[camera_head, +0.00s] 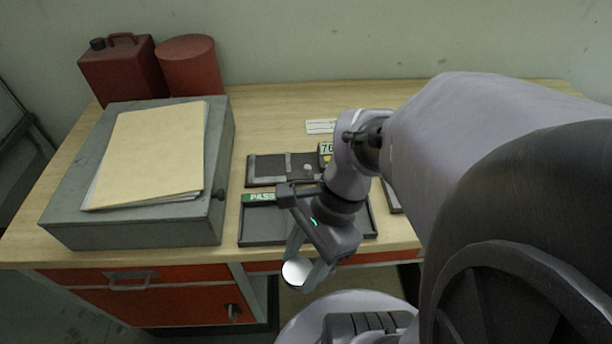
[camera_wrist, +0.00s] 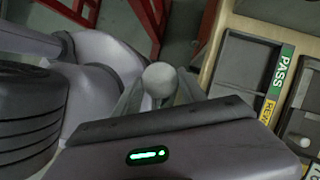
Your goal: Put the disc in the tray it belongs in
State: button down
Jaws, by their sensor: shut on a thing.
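My gripper (camera_head: 301,268) is shut on a pale, round disc (camera_head: 295,273) and holds it in the air in front of the bench's front edge. In the wrist view the disc (camera_wrist: 160,78) sits between the two fingertips. A dark tray with a green PASS label (camera_head: 260,239) lies on the bench beyond the gripper; it also shows in the wrist view (camera_wrist: 236,80) at right. A yellow label starting "REW" (camera_wrist: 268,111) shows beside the PASS label. The tray area to the right (camera_head: 369,220) is partly hidden by my arm.
Behind the trays lies a dark panel (camera_head: 268,170) with a small round piece, beside a display reading "76" (camera_head: 327,148). A grey box (camera_head: 130,228) with a folder (camera_head: 155,150) on it stands left. A red can (camera_head: 120,72) and red cylinder (camera_head: 189,66) stand behind it.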

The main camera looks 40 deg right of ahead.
jog(key=shift+w+r+p, duration=0.1)
jog(key=shift+r+p, duration=0.25)
jog(key=shift+p, duration=0.05)
jog(key=w+r+p, duration=0.1)
jog(key=w+p, duration=0.4)
jog(key=p, duration=0.4)
jog(key=b, duration=0.3)
send_over(260, 225)
jog(key=d, duration=0.1)
jog(key=f, duration=0.2)
jog(key=shift+s+d+f, duration=0.15)
jog(key=shift+s+f, duration=0.2)
jog(key=f, duration=0.1)
jog(key=f+b, duration=0.2)
jog(key=shift+w+f, duration=0.25)
jog(key=shift+f, duration=0.15)
jog(key=shift+r, duration=0.15)
jog(key=shift+f, duration=0.2)
jog(key=c, duration=0.9)
grip_release()
jog(key=shift+c, duration=0.2)
jog(key=shift+r, duration=0.1)
